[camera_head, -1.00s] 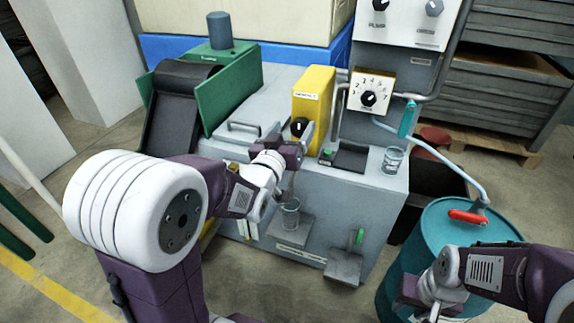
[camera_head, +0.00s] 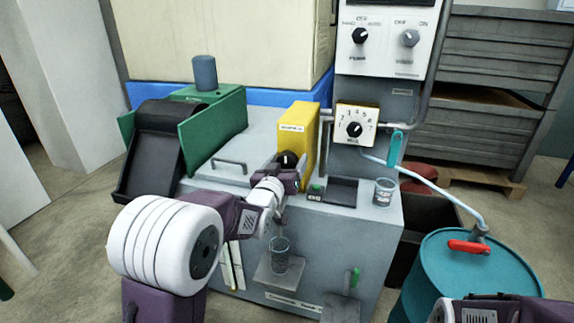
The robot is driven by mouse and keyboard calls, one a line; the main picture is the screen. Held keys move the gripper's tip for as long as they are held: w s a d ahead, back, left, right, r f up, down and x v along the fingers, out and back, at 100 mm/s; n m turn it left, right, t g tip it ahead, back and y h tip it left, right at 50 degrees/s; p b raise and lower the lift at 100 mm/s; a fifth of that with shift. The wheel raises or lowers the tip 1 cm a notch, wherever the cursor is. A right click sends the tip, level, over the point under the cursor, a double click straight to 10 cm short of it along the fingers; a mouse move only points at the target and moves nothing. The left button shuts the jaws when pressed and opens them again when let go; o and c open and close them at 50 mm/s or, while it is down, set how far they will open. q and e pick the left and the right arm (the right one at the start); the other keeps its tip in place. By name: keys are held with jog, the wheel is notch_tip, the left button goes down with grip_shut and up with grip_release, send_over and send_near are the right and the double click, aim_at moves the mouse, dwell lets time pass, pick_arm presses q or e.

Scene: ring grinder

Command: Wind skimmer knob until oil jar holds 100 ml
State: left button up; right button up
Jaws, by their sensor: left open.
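A yellow box (camera_head: 297,143) with a small label stands on the grey machine, and a black knob (camera_head: 288,160) sits low on its front. My left gripper (camera_head: 290,170) is open at that knob, with its fingers beside it; whether they touch it I cannot tell. A clear jar (camera_head: 280,258) stands on a small shelf low on the machine's front, under my left wrist; its oil level is too small to read. A second clear beaker (camera_head: 384,192) stands on the machine's top right corner. My right gripper is out of view; only part of my right arm shows at the bottom right.
A white-faced numbered dial (camera_head: 355,126) and a switch panel (camera_head: 387,40) are behind on the right. A teal drum (camera_head: 465,275) with a red-handled tap stands at the right. A green-and-black unit (camera_head: 185,130) is on the left. A green-handled valve (camera_head: 355,278) is at the lower front.

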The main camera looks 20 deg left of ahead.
pick_arm(q)
jog(key=c, duration=1.4)
jog(key=shift+o, duration=0.2)
jog(key=shift+m, duration=0.3)
jog(key=m+b, duration=0.1)
jog(key=m, duration=0.3)
jog(key=shift+f+m, duration=0.1)
jog(key=shift+m, duration=0.2)
jog(key=m+b, duration=0.1)
jog(key=m, duration=0.5)
jog(key=shift+b, duration=0.4)
jog(key=m+b, duration=0.1)
jog(key=m, duration=0.2)
jog(key=shift+m, duration=0.4)
jog(key=m+b, duration=0.1)
jog(key=m, duration=0.3)
jog(key=shift+f+m, duration=0.1)
jog(key=shift+m, duration=0.2)
jog(key=m+b, duration=0.1)
jog(key=m, duration=0.3)
jog(key=shift+m+b, duration=0.5)
jog(key=shift+m, duration=1.5)
